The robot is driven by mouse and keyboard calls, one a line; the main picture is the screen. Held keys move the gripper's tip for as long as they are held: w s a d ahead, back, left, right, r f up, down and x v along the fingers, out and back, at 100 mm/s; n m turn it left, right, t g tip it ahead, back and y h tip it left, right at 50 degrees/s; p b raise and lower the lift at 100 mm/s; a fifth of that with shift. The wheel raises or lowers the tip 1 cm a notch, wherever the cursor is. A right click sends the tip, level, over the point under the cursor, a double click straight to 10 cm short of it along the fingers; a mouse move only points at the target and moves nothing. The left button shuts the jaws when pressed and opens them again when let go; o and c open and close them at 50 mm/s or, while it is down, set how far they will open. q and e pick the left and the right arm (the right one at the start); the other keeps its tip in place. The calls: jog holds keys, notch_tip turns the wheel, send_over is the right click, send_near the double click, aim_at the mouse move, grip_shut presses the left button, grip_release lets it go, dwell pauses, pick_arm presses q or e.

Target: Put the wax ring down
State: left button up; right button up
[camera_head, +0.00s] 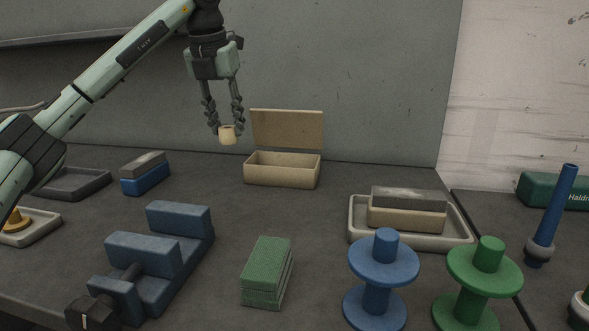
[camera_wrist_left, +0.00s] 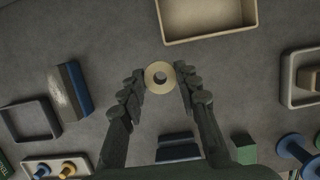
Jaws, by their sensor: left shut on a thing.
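The wax ring (camera_head: 228,135) is a small cream-coloured ring. My left gripper (camera_head: 226,129) is shut on it and holds it in the air, above the table and to the left of the open beige box (camera_head: 282,173). In the left wrist view the wax ring (camera_wrist_left: 160,75) shows its round hole and sits between the two fingertips of my left gripper (camera_wrist_left: 160,79). The beige box (camera_wrist_left: 206,36) is beyond it at the top, and its inside looks empty. My right gripper is in neither view.
A blue vise (camera_head: 180,222) and a green block stack (camera_head: 267,272) stand in front. Blue (camera_head: 384,262) and green (camera_head: 485,268) spools stand at the front right. A tray (camera_head: 356,235) holds a beige-and-grey block. A dark tray (camera_head: 80,184) lies left. Table between vise and box is clear.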

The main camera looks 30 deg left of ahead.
pick_arm(q)
jog(key=shift+w+d+f, duration=0.1)
jog(key=shift+w+d, duration=0.05)
jog(key=shift+w, duration=0.2)
jog(key=w+d+f, duration=0.2)
jog(key=w+d+f+p, duration=0.1)
jog(key=w+d+f, duration=0.1)
jog(key=w, duration=0.1)
jog(key=w+d+f, duration=0.2)
jog(key=w+d, duration=0.1)
jog(key=shift+w+f, duration=0.25)
jog(key=shift+f, duration=0.05)
jog(key=shift+f+p, duration=0.45)
jog(key=shift+f, duration=1.7)
jog(key=o, duration=0.9)
jog(key=shift+o, duration=0.2)
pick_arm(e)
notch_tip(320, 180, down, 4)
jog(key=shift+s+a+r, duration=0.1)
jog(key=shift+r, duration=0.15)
pick_arm(q)
jog(key=shift+r, duration=0.1)
